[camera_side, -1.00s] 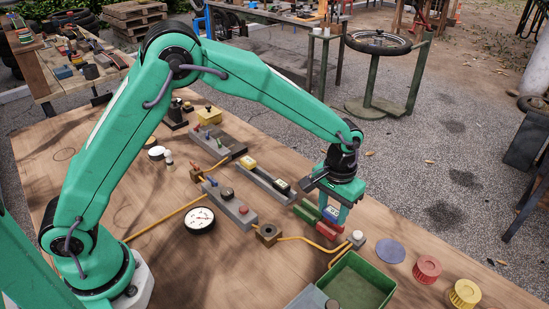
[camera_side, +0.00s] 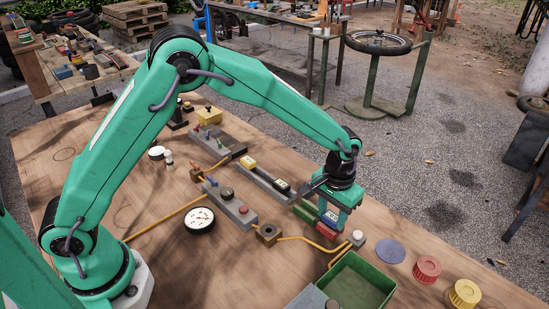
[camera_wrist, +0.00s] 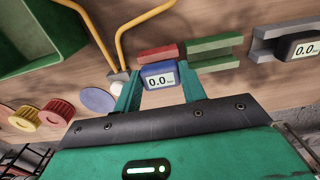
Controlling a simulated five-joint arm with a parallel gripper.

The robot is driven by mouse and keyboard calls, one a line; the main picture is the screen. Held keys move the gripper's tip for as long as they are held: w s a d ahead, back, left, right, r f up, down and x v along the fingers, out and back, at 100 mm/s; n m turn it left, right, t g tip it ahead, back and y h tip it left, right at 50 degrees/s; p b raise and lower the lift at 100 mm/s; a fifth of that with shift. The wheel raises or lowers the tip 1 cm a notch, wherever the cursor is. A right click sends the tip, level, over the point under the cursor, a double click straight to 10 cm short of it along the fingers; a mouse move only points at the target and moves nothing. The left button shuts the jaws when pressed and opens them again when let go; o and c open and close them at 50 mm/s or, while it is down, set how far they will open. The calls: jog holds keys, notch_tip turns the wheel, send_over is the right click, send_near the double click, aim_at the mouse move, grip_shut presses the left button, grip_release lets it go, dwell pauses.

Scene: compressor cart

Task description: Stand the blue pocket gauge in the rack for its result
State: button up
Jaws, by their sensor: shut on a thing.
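The blue pocket gauge (camera_wrist: 151,70) has a lit display reading 0.0 in the wrist view. My gripper (camera_wrist: 159,82) is shut on it, one finger at each side. In the side view my gripper (camera_side: 336,214) holds the blue gauge (camera_side: 328,217) upright at the red rack (camera_side: 327,231). The red rack also shows in the wrist view (camera_wrist: 158,54), right behind the gauge; the gauge hides part of it. I cannot tell whether the gauge's foot touches the rack. The green rack (camera_wrist: 214,43) lies beside the red one; it also shows in the side view (camera_side: 305,211).
A grey rack (camera_side: 262,177) holds a yellow gauge (camera_side: 248,162) and a black gauge (camera_side: 282,186). A green tray (camera_side: 340,291), a blue disc (camera_side: 390,251), a red cap (camera_side: 427,269) and a yellow cap (camera_side: 464,293) lie to the right. A yellow hose (camera_side: 305,241) runs close by.

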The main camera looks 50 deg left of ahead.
aim_at(331, 217)
jog(key=shift+f, duration=0.3)
jog(key=o, duration=1.1)
jog(key=shift+o, duration=0.2)
notch_tip(331, 217, up, 7)
jog(key=shift+r, duration=0.45)
